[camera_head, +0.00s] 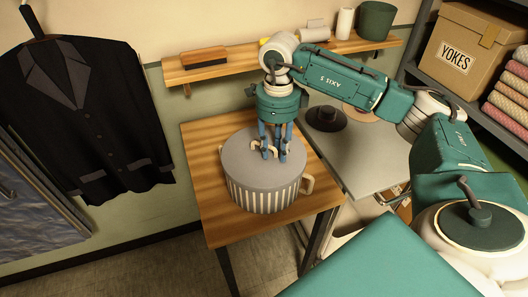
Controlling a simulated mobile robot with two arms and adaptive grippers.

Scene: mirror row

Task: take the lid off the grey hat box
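The grey hat box (262,196) stands upright on a wooden table. It has pale vertical stripes on its side and a cream loop handle on its right. Its flat grey lid (242,165) sits on top, level. My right gripper (274,156) points down over the middle of the lid. Its blue fingers stand a little apart, with their tips at or just above the lid. My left gripper is not in view.
The wooden table (212,205) has bare room left of the box. A grey surface to the right holds a dark hat (326,118). A wall shelf (232,70) with a brush runs behind. A dark jacket (88,120) hangs at left. A YOKES carton (462,50) stands at upper right.

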